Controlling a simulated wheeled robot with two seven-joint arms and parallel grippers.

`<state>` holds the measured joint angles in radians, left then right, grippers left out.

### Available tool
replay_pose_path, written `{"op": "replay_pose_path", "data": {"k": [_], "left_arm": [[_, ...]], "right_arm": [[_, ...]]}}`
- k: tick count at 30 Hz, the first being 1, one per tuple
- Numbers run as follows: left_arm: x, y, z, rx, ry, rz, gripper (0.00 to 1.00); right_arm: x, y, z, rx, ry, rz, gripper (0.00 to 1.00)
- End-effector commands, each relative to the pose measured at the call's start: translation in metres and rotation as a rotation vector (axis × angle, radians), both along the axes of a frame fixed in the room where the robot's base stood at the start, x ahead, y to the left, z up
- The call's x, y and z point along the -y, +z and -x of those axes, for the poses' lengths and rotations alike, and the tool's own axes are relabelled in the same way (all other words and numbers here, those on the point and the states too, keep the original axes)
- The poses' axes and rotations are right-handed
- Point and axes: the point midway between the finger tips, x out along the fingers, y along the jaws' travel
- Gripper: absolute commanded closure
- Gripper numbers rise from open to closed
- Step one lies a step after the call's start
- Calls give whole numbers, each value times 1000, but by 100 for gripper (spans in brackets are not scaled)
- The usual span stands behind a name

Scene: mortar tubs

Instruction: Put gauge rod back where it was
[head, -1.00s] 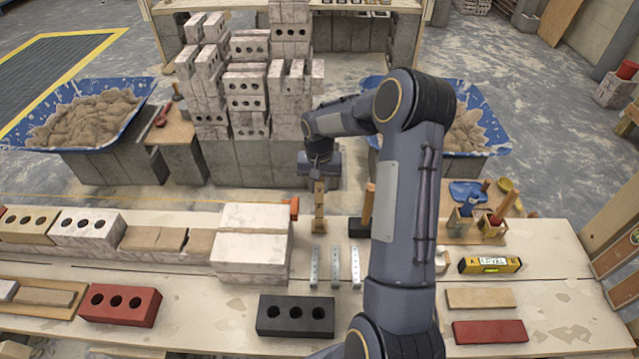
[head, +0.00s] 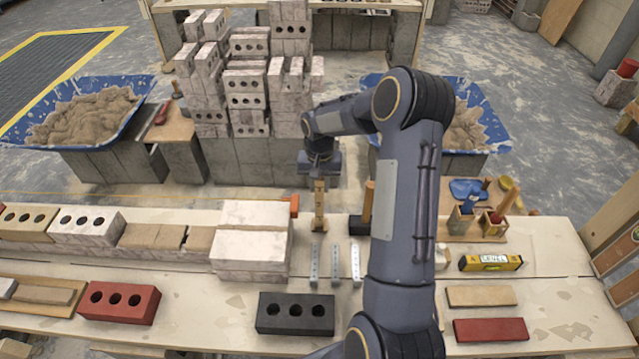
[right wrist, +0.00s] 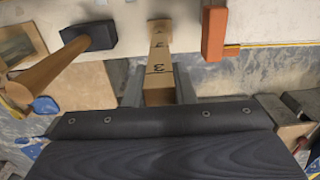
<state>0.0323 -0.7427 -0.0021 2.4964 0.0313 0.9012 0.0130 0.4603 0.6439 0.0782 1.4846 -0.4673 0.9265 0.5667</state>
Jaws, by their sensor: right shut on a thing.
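The gauge rod (head: 319,208) is a slim, pale wooden stick with dark marks and numbers; it also shows in the right wrist view (right wrist: 159,58). My right gripper (head: 319,176) is shut on its upper part, with a finger on each side in the right wrist view (right wrist: 159,92). The rod hangs upright from the gripper, its lower end at the back strip of the bench. I cannot tell whether that end touches the bench. My left gripper is not in view.
A mallet (head: 360,226) stands just right of the rod, handle up. An orange block (head: 294,206) and white stacked blocks (head: 250,243) are to its left. Several metal strips (head: 334,264) lie in front. A yellow level (head: 490,263) lies further right on the bench (head: 180,333).

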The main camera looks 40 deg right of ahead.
Motion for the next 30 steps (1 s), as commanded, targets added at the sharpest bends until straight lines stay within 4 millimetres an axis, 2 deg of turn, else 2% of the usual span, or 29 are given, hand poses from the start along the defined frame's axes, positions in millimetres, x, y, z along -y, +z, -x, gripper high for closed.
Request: {"op": "replay_pose_path", "data": {"k": [4,5,10,20,23,30], "left_arm": [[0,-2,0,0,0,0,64],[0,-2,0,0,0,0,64],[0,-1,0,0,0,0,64],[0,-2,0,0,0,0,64],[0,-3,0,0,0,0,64],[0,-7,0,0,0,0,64]], "right_arm": [[0,-2,0,0,0,0,100],[0,-2,0,1,0,1,74],[0,-1,0,0,0,0,52],[0,2,0,1,0,0,51],[0,13,-1,3,0,1,51],[0,55,-1,5,0,2,51]]}}
